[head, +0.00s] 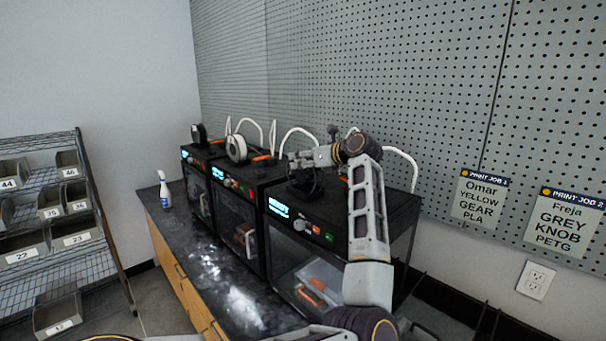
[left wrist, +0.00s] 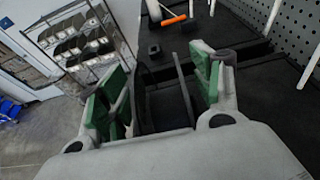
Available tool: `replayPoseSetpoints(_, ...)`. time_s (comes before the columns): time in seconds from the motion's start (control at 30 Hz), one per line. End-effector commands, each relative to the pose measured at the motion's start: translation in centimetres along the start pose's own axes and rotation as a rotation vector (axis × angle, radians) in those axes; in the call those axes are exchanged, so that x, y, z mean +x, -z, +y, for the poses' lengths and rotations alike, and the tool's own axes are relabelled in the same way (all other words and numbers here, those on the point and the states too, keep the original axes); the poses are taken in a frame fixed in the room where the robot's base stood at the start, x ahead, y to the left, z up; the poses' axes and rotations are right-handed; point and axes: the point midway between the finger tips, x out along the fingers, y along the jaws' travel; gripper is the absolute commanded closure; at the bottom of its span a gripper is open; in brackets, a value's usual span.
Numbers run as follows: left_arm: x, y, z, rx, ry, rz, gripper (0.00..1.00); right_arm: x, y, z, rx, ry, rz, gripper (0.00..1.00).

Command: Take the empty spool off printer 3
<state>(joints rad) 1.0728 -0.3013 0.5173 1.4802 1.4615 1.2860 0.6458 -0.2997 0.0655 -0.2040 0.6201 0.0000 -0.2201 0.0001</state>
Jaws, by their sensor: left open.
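Three black printers stand in a row: far (head: 196,150), middle (head: 232,180) and near (head: 340,222). I cannot read their numbers. A dark, apparently empty spool (head: 305,181) sits on top of the near printer, partly hidden by my left gripper (head: 298,160) just above it. In the left wrist view, my left gripper (left wrist: 160,85) is open, its green pads apart. The dark spool (left wrist: 184,92) shows its thin flanges edge-on between the fingers, and the pads look clear of it. My right gripper is not in view.
Spools sit on the middle (head: 237,149) and far (head: 198,133) printers. White tubes (head: 298,132) arch behind. A spray bottle (head: 164,190) stands on the dark bench (head: 205,262). A pegboard (head: 430,90) rises behind; a wire rack with bins (head: 60,268) stands left.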

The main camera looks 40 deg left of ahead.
Motion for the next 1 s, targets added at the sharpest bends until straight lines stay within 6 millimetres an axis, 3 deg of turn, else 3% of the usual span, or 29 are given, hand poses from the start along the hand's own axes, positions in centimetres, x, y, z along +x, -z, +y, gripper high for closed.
replayPoseSetpoints(0.3, 0.0, 0.0, 0.0, 0.0, 0.0, 0.0, 0.36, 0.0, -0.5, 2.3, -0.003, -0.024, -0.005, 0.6)
replayPoseSetpoints(0.77, 0.0, 0.0, 0.0, 0.0, -0.001, 0.0, 0.95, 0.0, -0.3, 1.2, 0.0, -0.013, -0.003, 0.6)
replayPoseSetpoints(1.0, 0.0, -0.1, 0.0, 0.0, 0.0, -0.001, 0.98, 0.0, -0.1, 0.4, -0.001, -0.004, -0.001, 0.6)
